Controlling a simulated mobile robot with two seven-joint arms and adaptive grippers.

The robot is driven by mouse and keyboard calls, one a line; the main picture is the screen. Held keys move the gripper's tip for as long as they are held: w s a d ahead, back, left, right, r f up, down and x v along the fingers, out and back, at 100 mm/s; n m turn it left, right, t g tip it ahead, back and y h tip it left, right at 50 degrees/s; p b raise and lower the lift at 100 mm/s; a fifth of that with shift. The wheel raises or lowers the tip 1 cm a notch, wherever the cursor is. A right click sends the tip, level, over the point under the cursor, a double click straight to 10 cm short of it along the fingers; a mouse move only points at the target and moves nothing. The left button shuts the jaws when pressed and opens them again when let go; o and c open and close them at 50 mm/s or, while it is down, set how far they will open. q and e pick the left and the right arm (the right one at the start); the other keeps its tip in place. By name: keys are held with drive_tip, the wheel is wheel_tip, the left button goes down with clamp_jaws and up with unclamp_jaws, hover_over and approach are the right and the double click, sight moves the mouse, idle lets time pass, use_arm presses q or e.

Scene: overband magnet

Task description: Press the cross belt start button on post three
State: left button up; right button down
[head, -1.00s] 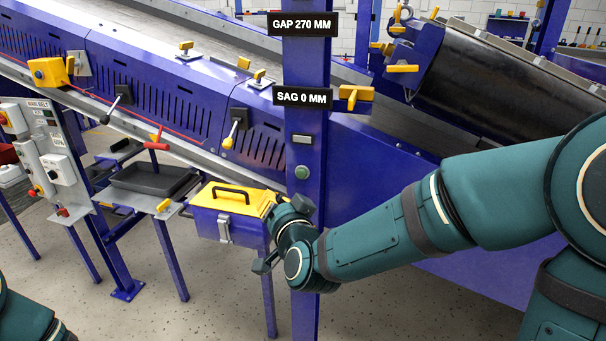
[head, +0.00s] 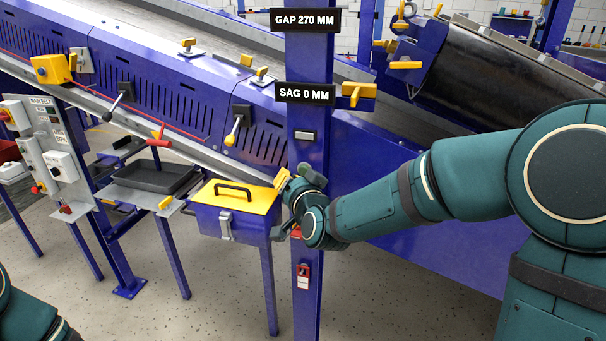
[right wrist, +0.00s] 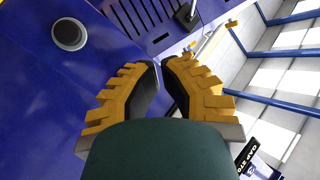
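The blue post (head: 308,155) stands in the middle of the head view, with a small light plate on its face. My right gripper (head: 283,180) is at the post's left edge, and the gripper and wrist cover part of the post's face. In the right wrist view a dark round button (right wrist: 69,34) with a lighter ring sits on a blue surface, left of and apart from the fingers. I cannot read a label for it. The right gripper's yellow fingers (right wrist: 160,62) have tips almost together, with nothing held between them. My left gripper is out of view.
A blue box with a yellow lid (head: 238,198) is close left of the right gripper. A red piece (head: 296,232) shows partly under the wrist, and a red-and-white fitting (head: 303,276) is lower on the post. The conveyor's blue side (head: 150,90) runs behind.

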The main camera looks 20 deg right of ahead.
drive_tip(key=shift+w+d, duration=0.35)
drive_tip(key=shift+w, duration=0.1)
idle(1.2)
drive_tip(key=shift+w+d+b, duration=0.25)
drive_tip(key=shift+w+b, duration=0.15)
drive_tip(key=shift+b, duration=0.15)
